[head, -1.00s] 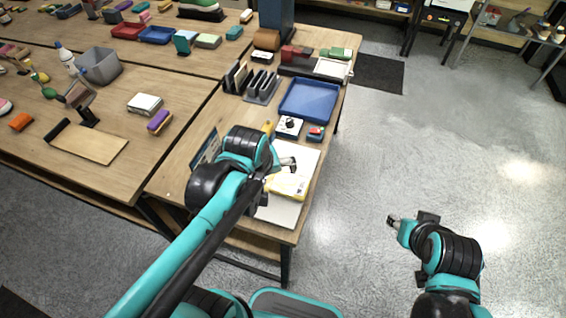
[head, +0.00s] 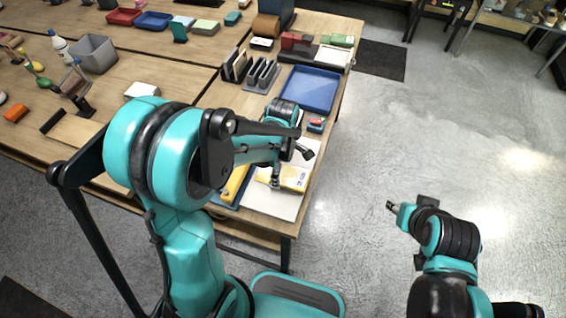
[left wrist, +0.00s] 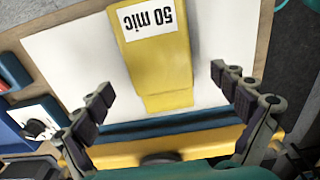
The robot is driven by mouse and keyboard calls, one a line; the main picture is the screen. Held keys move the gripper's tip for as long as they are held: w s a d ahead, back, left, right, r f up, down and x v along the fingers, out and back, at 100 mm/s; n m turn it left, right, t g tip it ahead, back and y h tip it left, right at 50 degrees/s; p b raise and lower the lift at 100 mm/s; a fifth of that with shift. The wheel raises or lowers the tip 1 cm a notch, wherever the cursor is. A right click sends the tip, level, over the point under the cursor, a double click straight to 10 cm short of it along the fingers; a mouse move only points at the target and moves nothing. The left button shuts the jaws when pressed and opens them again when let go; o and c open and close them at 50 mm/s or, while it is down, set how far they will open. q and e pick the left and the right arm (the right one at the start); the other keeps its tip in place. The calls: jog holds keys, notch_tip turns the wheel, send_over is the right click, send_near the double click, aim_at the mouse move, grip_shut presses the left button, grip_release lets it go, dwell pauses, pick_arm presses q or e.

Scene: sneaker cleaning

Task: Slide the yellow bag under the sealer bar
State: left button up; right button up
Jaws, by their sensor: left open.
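The yellow bag (head: 296,179), with a white "50 mic" label, lies flat on a white board (head: 272,203) near the table's front right corner. It also shows in the left wrist view (left wrist: 157,65). The sealer's yellow bar (head: 233,184) lies along a blue base, left of the bag; the bar also crosses the bottom of the left wrist view (left wrist: 120,154). The bag's near end lies close to the blue edge, apart from the bar. My left gripper (head: 291,168) is open above the bag, one finger on each side (left wrist: 163,92). My right gripper (head: 394,208) is over the floor, its opening unclear.
A box with a black knob (left wrist: 38,127) and a red-topped box (head: 316,124) stand behind the board. A blue tray (head: 310,90) and grey racks (head: 262,74) are farther back. A grey bin (head: 95,53) stands on the left table. Open floor lies to the right.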

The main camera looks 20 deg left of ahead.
aim_at(266, 172)
pick_arm(q)
jog(key=shift+f, duration=1.2)
jog(key=c, duration=1.3)
jog(key=shift+o, duration=0.2)
jog(key=shift+a, duration=0.1)
jog(key=shift+a+b, duration=0.45)
jog(key=shift+a, duration=2.35)
